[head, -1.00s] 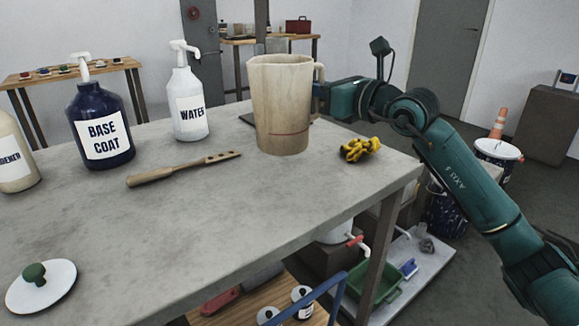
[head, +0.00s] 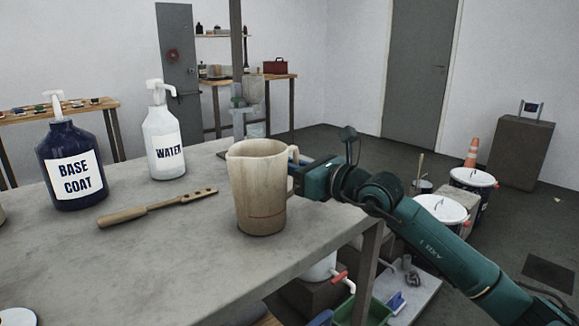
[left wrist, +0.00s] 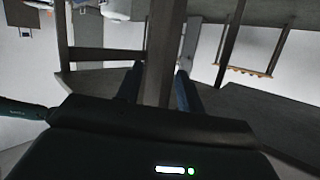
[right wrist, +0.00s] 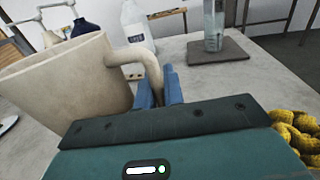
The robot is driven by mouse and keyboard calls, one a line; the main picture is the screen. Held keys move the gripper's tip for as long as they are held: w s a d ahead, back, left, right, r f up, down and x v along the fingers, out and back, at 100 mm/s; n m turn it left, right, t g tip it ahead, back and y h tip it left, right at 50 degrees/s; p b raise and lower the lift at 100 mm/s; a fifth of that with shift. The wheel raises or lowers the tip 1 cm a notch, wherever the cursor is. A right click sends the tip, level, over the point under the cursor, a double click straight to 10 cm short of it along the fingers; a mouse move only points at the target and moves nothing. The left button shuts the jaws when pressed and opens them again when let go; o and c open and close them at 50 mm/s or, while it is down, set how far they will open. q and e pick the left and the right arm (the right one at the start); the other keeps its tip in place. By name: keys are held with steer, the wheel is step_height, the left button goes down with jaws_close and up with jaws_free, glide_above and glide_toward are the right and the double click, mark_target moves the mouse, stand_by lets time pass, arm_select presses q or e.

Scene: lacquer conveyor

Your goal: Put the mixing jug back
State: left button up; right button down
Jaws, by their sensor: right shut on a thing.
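The mixing jug (head: 258,190) is a worn beige jug with a red line low on its side. It is upright at the right part of the grey table (head: 150,255); I cannot tell whether its base touches the top. My right gripper (head: 296,176) is shut on its handle from the right. The right wrist view shows the jug (right wrist: 70,80) with its handle between the blue fingers (right wrist: 158,84); its base is hidden there. My left gripper (left wrist: 160,72) is apart from the jug, fingers spread, nothing seen between them.
On the table are a BASE COAT bottle (head: 72,165), a WATER bottle (head: 162,140) and a wooden stirrer (head: 155,207) left of the jug. Yellow gloves (right wrist: 296,132) and a dark pad (right wrist: 208,52) lie nearby. Buckets (head: 472,180) and a cone (head: 472,152) stand on the floor.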

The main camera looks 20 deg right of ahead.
steer(key=c, duration=1.9)
jaws_free()
steer(key=shift+f, duration=0.1)
steer(key=o, duration=0.4)
steer(key=shift+s+d, duration=0.15)
steer(key=shift+s, duration=0.05)
steer(key=b+v, duration=0.1)
steer(key=v, duration=0.9)
steer(key=shift+s+d, duration=0.25)
steer(key=shift+s, duration=0.25)
arm_select(q)
steer(key=shift+w+d+t, duration=0.2)
steer(key=shift+w+t, duration=0.05)
steer(key=shift+t, duration=0.35)
arm_select(e)
steer(key=shift+s+d, duration=0.1)
steer(key=shift+s, duration=0.15)
arm_select(q)
steer(key=shift+a+r, duration=0.1)
